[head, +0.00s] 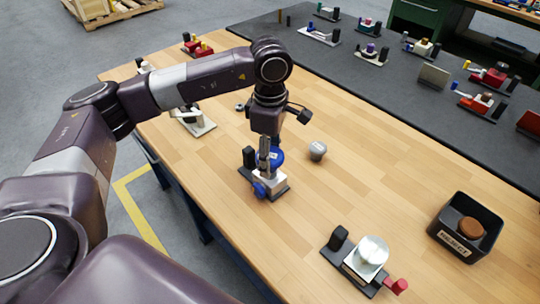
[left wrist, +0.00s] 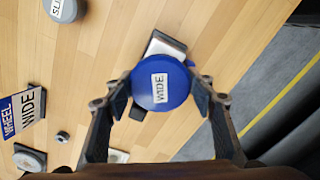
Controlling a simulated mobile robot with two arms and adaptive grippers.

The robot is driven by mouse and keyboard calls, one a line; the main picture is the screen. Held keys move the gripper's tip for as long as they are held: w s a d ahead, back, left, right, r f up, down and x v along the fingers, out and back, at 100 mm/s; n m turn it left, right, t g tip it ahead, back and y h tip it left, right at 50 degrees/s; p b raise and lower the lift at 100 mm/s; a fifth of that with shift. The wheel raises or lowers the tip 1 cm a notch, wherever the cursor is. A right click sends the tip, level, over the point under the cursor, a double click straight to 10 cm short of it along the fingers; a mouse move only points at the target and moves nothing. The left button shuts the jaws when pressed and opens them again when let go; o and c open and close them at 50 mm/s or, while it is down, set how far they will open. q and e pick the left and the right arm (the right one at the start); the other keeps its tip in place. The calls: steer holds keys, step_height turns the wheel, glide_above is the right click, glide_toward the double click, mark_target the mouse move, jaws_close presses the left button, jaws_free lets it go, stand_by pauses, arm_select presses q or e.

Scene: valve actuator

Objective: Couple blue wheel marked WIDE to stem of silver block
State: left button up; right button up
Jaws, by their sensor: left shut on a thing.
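The blue wheel (left wrist: 161,88) with a white WIDE label is between the fingers of my left gripper (left wrist: 160,98), which is shut on it. In the head view the wheel (head: 277,157) is partly hidden by my gripper (head: 266,158), which points down over the silver block (head: 270,178). The block sits on a dark base with a black post and a blue knob at its front. It also shows behind the wheel in the left wrist view (left wrist: 164,44). The stem is hidden, so I cannot tell whether the wheel is on it. My right gripper is not in view.
A loose grey wheel (head: 317,150) stands right of the block. Another base with a silver round top (head: 372,251) is at the front right. A black REJECT bin (head: 440,240) holds a brown wheel. A dark bench with several fixtures lies behind. The wooden tabletop between is mostly clear.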

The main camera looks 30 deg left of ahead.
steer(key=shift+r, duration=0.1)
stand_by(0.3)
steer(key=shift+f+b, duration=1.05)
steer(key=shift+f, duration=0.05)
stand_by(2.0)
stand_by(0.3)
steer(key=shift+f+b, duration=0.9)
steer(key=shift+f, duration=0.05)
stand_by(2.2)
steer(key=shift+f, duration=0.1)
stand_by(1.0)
